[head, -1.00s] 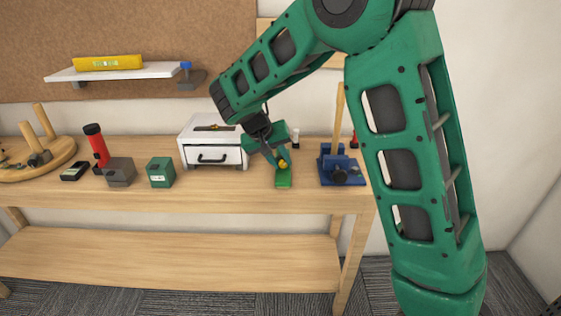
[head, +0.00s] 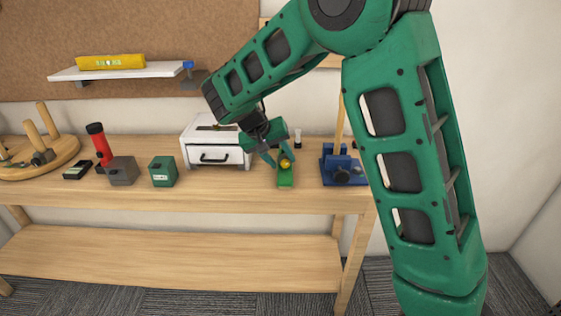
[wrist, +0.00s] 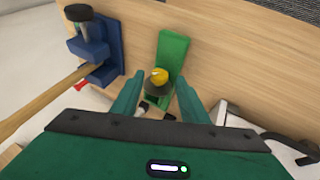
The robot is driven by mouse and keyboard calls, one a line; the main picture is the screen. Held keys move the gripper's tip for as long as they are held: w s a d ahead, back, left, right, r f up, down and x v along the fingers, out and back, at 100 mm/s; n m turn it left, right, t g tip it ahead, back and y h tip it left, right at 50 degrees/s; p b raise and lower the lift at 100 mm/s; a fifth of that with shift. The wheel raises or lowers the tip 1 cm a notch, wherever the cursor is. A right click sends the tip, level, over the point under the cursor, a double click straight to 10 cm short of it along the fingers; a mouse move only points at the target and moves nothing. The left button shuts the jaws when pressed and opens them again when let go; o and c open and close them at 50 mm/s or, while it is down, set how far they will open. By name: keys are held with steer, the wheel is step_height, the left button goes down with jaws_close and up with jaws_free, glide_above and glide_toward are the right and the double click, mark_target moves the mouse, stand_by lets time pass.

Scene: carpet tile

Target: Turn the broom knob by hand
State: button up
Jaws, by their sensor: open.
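A blue clamp-like fixture (head: 338,163) stands on the bench with a dark round knob (head: 342,176) on its front. A wooden pole (wrist: 45,100) like a broom handle runs from it; in the wrist view the knob (wrist: 79,13) is at top left. Left of it lies a green block (head: 286,181) with a yellow piece (head: 285,164) over a dark round part. My gripper (head: 280,156) is open above this block. In the wrist view its fingers are apart, one on each side of the yellow piece (wrist: 159,76); contact cannot be told.
A white drawer box (head: 215,146) stands close left of my gripper. Further left are a green box (head: 163,171), a grey block (head: 122,171) and a red torch-like object (head: 102,149). A shelf (head: 120,73) hangs above. The bench front edge is clear.

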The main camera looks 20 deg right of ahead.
steer(key=v, duration=0.9)
steer(key=shift+a+r, duration=0.15)
steer(key=shift+a, duration=0.05)
steer(key=shift+d, duration=0.1)
